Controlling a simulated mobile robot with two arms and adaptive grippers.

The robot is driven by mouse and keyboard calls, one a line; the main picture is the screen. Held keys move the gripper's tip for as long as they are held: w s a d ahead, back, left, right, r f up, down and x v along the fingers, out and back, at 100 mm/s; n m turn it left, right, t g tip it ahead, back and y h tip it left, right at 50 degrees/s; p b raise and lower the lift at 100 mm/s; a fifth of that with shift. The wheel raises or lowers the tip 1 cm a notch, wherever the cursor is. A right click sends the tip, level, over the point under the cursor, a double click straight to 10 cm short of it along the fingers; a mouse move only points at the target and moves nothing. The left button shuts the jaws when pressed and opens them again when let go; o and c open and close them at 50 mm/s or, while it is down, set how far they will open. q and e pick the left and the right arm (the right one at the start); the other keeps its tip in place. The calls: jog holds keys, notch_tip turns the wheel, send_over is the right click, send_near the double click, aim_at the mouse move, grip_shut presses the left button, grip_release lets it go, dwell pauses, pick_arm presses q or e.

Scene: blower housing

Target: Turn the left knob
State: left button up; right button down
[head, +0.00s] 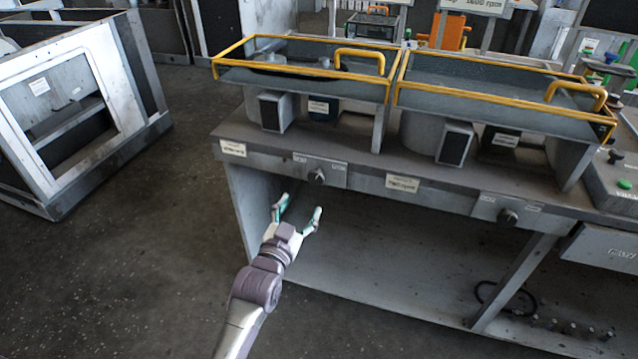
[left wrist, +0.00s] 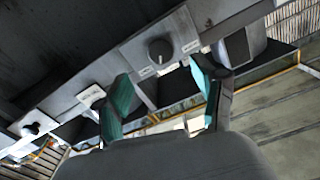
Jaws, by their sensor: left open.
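The left knob (head: 316,177) is a small dark round knob on a grey plate at the left of the bench front. In the left wrist view the left knob (left wrist: 160,50) shows on its plate, just beyond and between the fingertips. My left gripper (head: 298,209) is open and empty, a little below and in front of the knob, apart from it. Its teal-padded fingers show in the left wrist view (left wrist: 160,95). A second, right knob (head: 508,217) sits on a similar plate further right. My right gripper does not show.
The grey bench (head: 420,168) carries two yellow-railed trays (head: 480,100). Below is an open shelf (head: 400,270) with a black cable at its right. A grey metal frame housing (head: 75,100) stands at the left. The floor (head: 130,260) between them is clear.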

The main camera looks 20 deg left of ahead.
aim_at(314, 181)
pick_arm(q)
jog(key=w, duration=0.9)
jog(key=shift+w+d, duration=0.25)
jog(key=shift+w, duration=0.65)
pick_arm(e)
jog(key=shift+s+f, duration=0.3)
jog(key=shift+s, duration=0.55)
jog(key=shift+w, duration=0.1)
